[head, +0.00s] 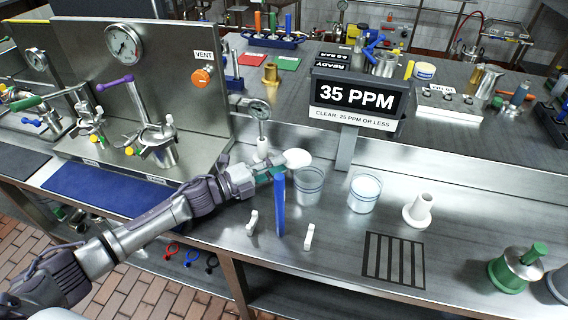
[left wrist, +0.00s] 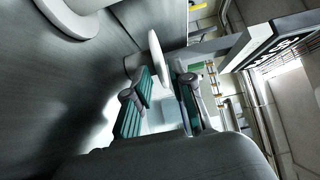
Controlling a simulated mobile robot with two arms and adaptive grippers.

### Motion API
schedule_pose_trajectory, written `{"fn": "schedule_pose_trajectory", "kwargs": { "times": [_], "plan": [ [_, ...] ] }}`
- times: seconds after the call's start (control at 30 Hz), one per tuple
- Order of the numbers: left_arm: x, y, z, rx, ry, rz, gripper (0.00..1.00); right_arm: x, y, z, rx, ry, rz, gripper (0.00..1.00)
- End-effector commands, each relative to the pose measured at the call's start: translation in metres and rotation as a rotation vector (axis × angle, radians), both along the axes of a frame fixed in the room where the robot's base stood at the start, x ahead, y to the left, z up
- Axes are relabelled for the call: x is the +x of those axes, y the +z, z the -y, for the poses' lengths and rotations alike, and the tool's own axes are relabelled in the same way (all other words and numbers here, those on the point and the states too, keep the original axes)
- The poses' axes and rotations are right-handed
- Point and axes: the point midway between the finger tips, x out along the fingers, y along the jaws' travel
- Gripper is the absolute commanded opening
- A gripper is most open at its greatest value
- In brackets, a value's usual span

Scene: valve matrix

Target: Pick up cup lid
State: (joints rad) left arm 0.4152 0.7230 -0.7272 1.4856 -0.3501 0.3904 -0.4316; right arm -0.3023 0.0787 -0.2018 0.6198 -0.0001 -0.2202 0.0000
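The white cup lid (head: 298,157) is at the fingertips of my left gripper (head: 272,172), above the counter and beside the rim of a clear cup (head: 311,186). In the left wrist view the lid (left wrist: 158,62) shows nearly edge-on between the two green-padded fingers (left wrist: 164,92). The fingers look closed on it, with no other support visible. A second clear cup (head: 364,194) with white contents or a white top stands to the right. My right gripper is not in view.
A blue upright piece (head: 280,206) stands in front of the left gripper, between white hooks (head: 252,222) and (head: 309,236). The 35 PPM display (head: 356,98) rises at the back. A white funnel-like piece (head: 419,210) and black grid (head: 394,260) are to the right.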

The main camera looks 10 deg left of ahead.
Motion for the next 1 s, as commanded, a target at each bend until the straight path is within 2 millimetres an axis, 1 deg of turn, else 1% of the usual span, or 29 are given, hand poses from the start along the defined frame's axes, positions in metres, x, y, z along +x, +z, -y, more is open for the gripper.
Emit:
{"fn": "schedule_pose_trajectory", "kwargs": {
  "times": [0.13, 0.5, 0.8, 1.0],
  "plan": [
    [0.0075, 0.0, 0.0082, -0.001, 0.0, 0.001, 0.23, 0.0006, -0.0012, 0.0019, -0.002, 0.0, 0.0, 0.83],
    [0.0101, -0.0001, 0.0104, 0.0, 0.001, 0.0, 0.23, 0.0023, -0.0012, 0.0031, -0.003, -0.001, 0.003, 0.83],
    [0.0099, 0.0, 0.0105, 0.0, 0.001, 0.0, 0.0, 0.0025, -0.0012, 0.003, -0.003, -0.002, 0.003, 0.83],
    [0.0098, 0.0, 0.0104, 0.0, 0.001, 0.0, 0.0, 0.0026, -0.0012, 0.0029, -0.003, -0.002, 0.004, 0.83]
  ]
}}
